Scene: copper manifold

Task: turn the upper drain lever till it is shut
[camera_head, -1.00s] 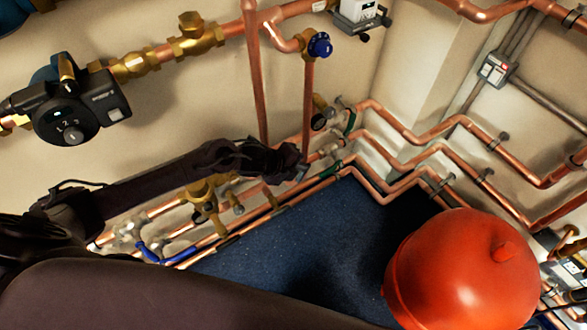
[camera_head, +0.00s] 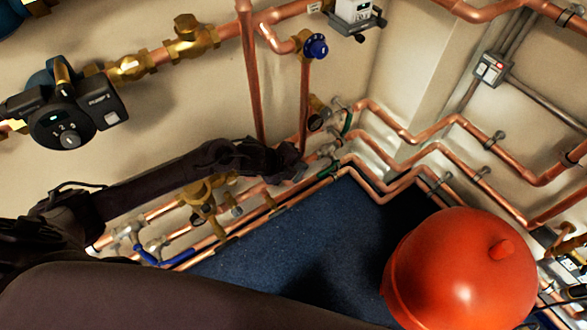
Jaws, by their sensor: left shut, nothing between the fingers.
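Two green levers show near the corner on the low pipes. The upper one (camera_head: 347,122) is on the valve by the wall, and the lower one (camera_head: 328,170) lies along the lower pipe. I cannot tell for sure which is the upper drain lever. My left gripper (camera_head: 293,162) is shut and empty. It is just left of the green levers, over the low copper pipes. Its dark fingers hide part of the pipework there, and I cannot tell whether they touch a valve. My right gripper is not in view.
A blue lever (camera_head: 168,257) is on the low pipes at left. A black pump (camera_head: 65,120) and a blue knob (camera_head: 316,46) are higher on the wall. A red vessel (camera_head: 462,270) stands at lower right. The dark blue floor (camera_head: 290,240) between is clear.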

